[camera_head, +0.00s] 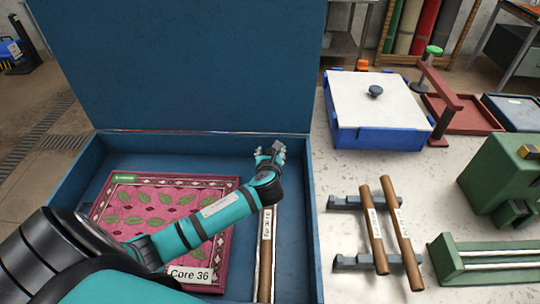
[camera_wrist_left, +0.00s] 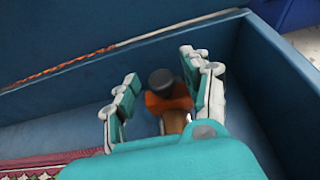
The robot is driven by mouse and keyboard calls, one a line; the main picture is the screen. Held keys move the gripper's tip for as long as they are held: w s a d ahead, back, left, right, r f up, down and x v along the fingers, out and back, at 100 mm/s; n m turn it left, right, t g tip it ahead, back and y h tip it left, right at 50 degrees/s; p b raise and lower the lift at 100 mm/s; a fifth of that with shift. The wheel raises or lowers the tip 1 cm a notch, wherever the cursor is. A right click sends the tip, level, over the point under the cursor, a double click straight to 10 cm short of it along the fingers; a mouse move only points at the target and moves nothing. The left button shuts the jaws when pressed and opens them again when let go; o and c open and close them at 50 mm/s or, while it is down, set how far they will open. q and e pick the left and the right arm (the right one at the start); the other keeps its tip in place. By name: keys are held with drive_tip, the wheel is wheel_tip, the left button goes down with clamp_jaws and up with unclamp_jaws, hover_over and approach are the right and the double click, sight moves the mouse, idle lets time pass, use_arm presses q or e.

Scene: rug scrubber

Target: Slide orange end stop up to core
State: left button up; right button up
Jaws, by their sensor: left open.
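The orange end stop (camera_wrist_left: 170,103), with a black knob on top, shows in the left wrist view between my left gripper's fingers. My left gripper (camera_wrist_left: 163,82) is open, with one finger on each side of the stop; I cannot tell whether they touch it. In the head view the left gripper (camera_head: 270,152) is inside the blue case near its back right corner, hiding the stop. The brown core (camera_head: 265,262) lies lengthwise along the case's right side. Its far end is hidden by my arm, and a bit of brown (camera_wrist_left: 173,122) shows just below the stop in the wrist view.
A pink patterned rug (camera_head: 150,205) with a "Core 36" label lies left of the core. The case's walls (camera_head: 300,190) are close to the gripper. Right of it, two brown rods (camera_head: 402,235) rest on grey supports, and a blue box (camera_head: 375,138) has a white lid.

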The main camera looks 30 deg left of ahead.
use_arm(q)
drive_tip(key=v, duration=1.2)
drive_tip(key=shift+f, duration=0.15)
